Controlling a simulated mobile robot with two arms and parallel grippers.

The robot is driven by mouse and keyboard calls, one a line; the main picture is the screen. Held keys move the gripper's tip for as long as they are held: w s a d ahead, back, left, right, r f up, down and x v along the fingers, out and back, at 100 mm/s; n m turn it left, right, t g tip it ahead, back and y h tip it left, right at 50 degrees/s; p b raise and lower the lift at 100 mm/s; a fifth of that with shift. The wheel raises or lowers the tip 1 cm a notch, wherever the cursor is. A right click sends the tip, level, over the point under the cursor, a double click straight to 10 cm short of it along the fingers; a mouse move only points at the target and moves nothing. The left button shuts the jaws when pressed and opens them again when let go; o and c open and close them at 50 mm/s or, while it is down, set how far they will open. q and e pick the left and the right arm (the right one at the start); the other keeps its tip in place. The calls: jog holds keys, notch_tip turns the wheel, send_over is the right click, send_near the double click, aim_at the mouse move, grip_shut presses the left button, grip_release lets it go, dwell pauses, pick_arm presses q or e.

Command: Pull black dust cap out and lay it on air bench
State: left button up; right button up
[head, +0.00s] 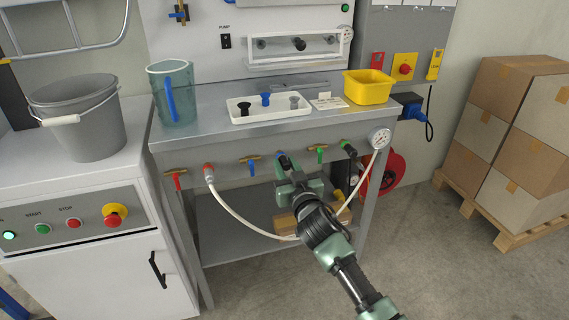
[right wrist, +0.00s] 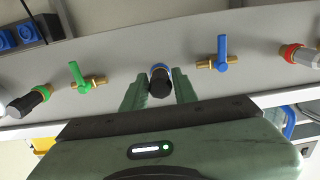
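A black dust cap (right wrist: 160,86) sits on a blue-ringed port (right wrist: 160,68) in the bench's front panel, between the blue valve and the green valve. My right gripper (right wrist: 159,80) has one finger on each side of this cap. Whether the fingers press on it or stand just clear, I cannot tell. In the head view my right gripper (head: 289,171) is at the panel and mostly hides the cap. The air bench (head: 210,110) has a grey metal top above the panel. My left gripper is not in view.
A white tray (head: 270,118) with small fittings, a yellow bin (head: 368,89) and a clear jug (head: 163,98) stand on the bench. A blue valve (right wrist: 220,54), a green valve (right wrist: 82,78) and a white hose (head: 232,216) flank the port. Bare top lies along the front edge.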

grip_shut()
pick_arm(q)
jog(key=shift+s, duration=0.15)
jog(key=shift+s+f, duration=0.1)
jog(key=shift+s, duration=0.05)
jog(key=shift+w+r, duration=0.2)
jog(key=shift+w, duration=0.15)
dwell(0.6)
